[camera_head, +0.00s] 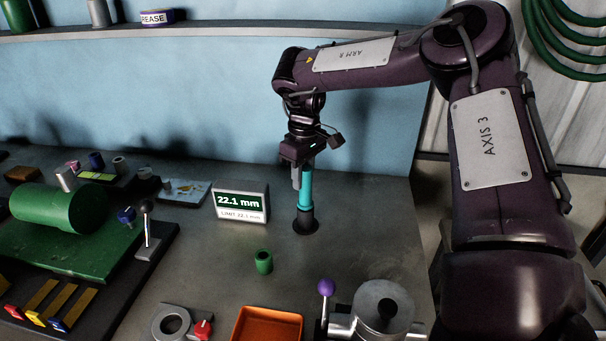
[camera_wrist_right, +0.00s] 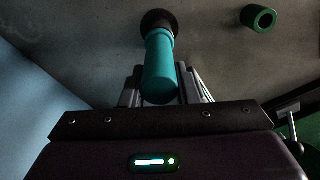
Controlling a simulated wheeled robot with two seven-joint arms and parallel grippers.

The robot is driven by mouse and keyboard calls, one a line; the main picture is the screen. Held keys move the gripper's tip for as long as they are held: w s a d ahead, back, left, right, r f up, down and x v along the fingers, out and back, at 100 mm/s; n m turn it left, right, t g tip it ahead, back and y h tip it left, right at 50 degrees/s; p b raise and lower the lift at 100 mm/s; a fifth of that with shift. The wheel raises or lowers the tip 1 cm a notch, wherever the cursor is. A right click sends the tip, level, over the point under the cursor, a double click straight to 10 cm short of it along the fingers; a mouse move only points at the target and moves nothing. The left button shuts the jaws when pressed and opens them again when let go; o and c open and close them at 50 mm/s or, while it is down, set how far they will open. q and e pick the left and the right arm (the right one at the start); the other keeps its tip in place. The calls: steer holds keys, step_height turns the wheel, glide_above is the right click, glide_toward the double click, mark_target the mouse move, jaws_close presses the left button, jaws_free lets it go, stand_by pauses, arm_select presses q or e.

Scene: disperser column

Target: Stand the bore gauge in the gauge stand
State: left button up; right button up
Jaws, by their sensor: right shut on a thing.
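The bore gauge (camera_head: 306,190) is a teal upright cylinder at the back right of the bench. Its lower end meets the dark round gauge stand (camera_head: 305,224), and it looks upright there; how deep it sits is hidden. My right gripper (camera_head: 302,178) is shut on the gauge's upper part. In the right wrist view the teal gauge (camera_wrist_right: 160,70) lies between the fingers (camera_wrist_right: 160,85), with its far end at the dark stand (camera_wrist_right: 158,20). My left gripper is not in view.
A display reading 22.1 mm (camera_head: 241,203) stands just left of the stand. A green ring (camera_head: 263,262) lies in front. An orange tray (camera_head: 267,326) and a grey cylindrical device (camera_head: 382,308) are at the front. A green cylinder (camera_head: 60,209) is at left.

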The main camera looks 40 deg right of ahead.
steer(key=o, duration=1)
steer(key=shift+o, duration=0.2)
step_height(320, 180, up, 8)
steer(key=shift+s+f+b, duration=0.1)
steer(key=shift+b, duration=0.45)
